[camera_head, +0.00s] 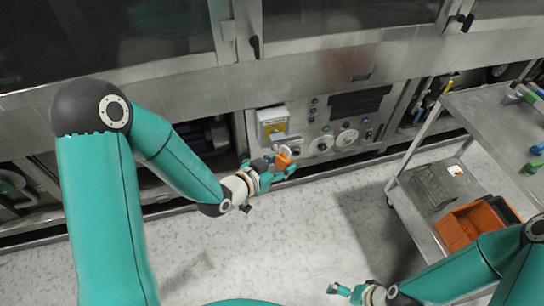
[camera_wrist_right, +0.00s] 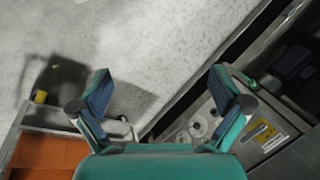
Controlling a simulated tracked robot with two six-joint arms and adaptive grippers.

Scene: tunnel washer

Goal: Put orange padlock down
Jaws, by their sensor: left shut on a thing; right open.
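The orange padlock (camera_head: 284,157) is in the head view, small and partly covered by the fingers of my left gripper (camera_head: 283,166). That gripper is shut on it and holds it in front of the washer's control panel (camera_head: 318,122), just below a grey box with a yellow face (camera_head: 272,123). Whether the padlock touches the panel, I cannot tell. My right gripper (camera_head: 338,289) is low in the head view, far from the padlock. In the right wrist view the right gripper (camera_wrist_right: 160,80) has its fingers spread, with nothing between them.
A grey metal cart (camera_head: 490,120) stands at the right, with coloured items on its top. An orange bin (camera_head: 468,226) and a grey tray (camera_head: 437,188) are on its lower shelf. The speckled floor (camera_head: 300,225) between cart and washer is clear.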

